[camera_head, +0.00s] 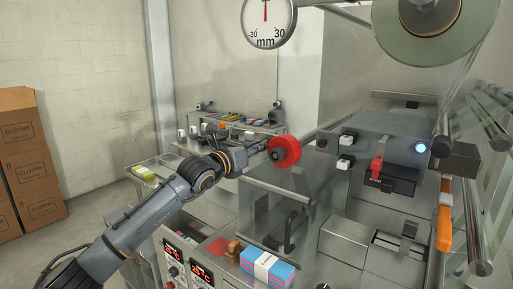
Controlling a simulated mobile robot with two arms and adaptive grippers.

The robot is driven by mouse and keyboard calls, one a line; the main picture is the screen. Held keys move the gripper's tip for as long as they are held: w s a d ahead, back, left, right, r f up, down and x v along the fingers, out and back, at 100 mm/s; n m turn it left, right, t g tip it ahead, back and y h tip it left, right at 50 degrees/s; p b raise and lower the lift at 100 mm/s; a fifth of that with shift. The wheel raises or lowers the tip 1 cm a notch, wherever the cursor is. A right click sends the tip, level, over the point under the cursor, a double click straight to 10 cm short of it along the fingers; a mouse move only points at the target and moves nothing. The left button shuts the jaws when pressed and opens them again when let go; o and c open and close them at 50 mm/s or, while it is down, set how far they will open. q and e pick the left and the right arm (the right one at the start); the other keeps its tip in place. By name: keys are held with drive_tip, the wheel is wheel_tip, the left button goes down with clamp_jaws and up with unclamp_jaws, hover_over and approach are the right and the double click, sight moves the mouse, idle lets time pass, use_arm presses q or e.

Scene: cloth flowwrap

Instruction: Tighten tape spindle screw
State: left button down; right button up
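A red round knob (284,151) with a black centre shows in the head view, in front of the machine's left side. My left arm reaches in from the lower left, and my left gripper (262,149) is at the knob's left edge. The fingers are small and partly merge with the knob, so I cannot tell if they touch it or are open. A large pale roll (412,42) with a grey hub sits at the upper right; the top is cut off. I cannot make out a separate spindle screw. My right gripper is not in view.
The machine has a clear guard (285,205), a red-handled black unit (391,178) and vertical metal rollers (474,225) at right. A blue and red cloth pack (267,268) lies below. A bench (240,122) stands behind; cardboard boxes (28,165) stand at left. Floor is free at left.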

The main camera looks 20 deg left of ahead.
use_arm(q)
drive_tip(key=shift+m+b, duration=6.3)
drive_tip(key=shift+m, duration=7.8)
drive_tip(key=shift+f, duration=0.1)
drive_tip(key=c, duration=1.5)
unclamp_jaws()
drive_tip(key=shift+s+a, duration=0.1)
